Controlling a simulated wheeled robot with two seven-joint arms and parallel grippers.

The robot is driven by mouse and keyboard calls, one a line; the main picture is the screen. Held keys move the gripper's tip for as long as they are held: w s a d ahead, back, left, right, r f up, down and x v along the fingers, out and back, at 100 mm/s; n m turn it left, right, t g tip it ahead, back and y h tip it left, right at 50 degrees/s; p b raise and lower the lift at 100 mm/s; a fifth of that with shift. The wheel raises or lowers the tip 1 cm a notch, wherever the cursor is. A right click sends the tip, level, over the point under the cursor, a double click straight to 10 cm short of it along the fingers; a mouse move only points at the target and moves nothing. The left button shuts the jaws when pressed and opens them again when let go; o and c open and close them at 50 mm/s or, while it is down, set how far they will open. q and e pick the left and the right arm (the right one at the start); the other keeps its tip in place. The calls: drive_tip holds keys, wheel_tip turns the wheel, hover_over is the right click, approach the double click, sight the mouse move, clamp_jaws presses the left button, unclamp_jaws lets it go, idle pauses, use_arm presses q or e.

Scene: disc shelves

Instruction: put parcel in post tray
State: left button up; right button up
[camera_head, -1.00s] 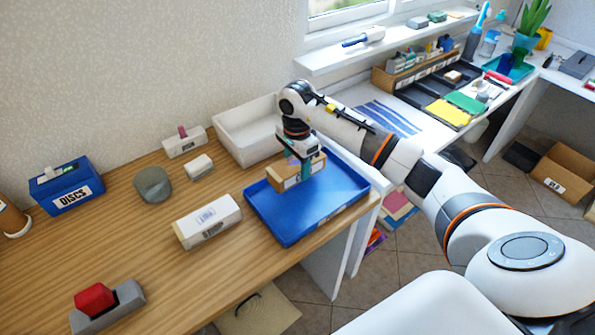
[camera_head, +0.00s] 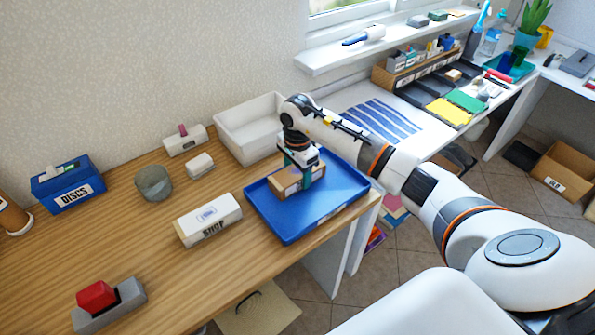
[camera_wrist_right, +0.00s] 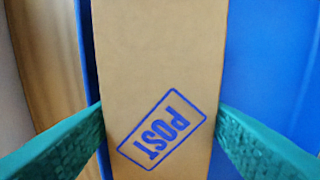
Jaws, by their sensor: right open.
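The parcel (camera_head: 287,188) is a brown box. It rests in the left part of the blue tray (camera_head: 337,196), whose front label is too small to read. In the right wrist view the parcel (camera_wrist_right: 160,60) shows a blue POST stamp on its top. My right gripper (camera_head: 298,176) has its green fingers on either side of the parcel, and they are open. In the wrist view the fingers (camera_wrist_right: 160,125) lie close against both long sides; I cannot tell whether they still touch. My left gripper is out of view.
A white bin (camera_head: 245,130) stands behind the tray. A white box labelled SHOP (camera_head: 208,219) is to the left of the tray. A blue DISCS box (camera_head: 67,185), a grey round block (camera_head: 153,183) and a red block in a grey holder (camera_head: 97,298) stand farther left.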

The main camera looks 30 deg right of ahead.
sight(298, 171)
drive_tip(key=shift+r, duration=0.45)
wheel_tip(298, 171, up, 11)
drive_tip(key=b, duration=0.2)
drive_tip(key=shift+r, duration=0.15)
drive_tip(key=shift+s, duration=0.1)
